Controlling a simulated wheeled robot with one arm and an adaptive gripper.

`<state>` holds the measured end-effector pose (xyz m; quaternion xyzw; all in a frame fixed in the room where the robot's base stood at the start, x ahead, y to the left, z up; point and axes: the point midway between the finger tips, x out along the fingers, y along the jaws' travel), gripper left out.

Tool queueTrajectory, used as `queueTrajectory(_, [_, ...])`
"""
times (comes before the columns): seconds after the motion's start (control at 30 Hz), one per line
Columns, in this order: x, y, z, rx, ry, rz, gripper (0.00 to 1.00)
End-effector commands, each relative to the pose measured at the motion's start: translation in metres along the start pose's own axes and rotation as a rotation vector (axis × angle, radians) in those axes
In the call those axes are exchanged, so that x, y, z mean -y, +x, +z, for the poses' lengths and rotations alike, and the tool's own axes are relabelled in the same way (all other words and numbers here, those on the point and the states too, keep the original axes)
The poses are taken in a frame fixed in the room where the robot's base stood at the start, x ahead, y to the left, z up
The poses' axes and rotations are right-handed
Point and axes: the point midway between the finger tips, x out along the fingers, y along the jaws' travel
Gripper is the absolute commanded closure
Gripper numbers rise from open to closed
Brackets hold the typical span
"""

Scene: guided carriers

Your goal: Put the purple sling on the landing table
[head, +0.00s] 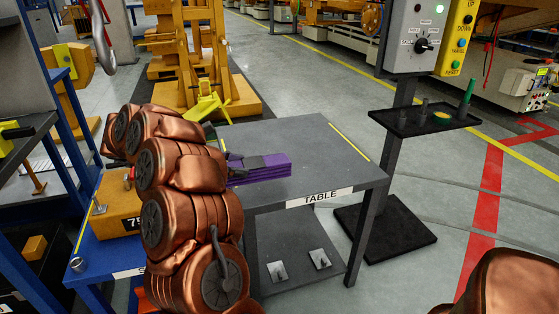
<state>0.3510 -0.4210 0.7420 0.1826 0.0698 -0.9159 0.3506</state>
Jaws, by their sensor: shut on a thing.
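The purple sling (268,166) is a folded, flat stack of purple layers in the head view, over the left part of the grey landing table (310,140), which bears a "TABLE" label on its front edge. My gripper (238,163) is at the sling's left end, shut on it. My copper-coloured arm reaches up from below and hides part of the gripper and the table's left side. I cannot tell whether the sling's underside touches the tabletop.
The tabletop's right and back parts are clear. A blue bench (88,272) with a yellow block (118,208) stands left. A control post with a black tray (424,120) stands right of the table. A yellow frame (195,60) stands behind. Metal plates (319,259) lie on the lower shelf.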

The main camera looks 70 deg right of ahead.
Motion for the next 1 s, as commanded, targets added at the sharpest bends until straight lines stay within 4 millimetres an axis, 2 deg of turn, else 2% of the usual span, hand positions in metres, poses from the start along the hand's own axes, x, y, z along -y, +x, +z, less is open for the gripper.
queueTrajectory(0.7, [-0.024, 0.103, 0.032, 0.005, -0.001, 0.001, 0.95])
queueTrajectory(1.0, [-0.029, 0.119, 0.037, 0.003, -0.001, 0.004, 0.95])
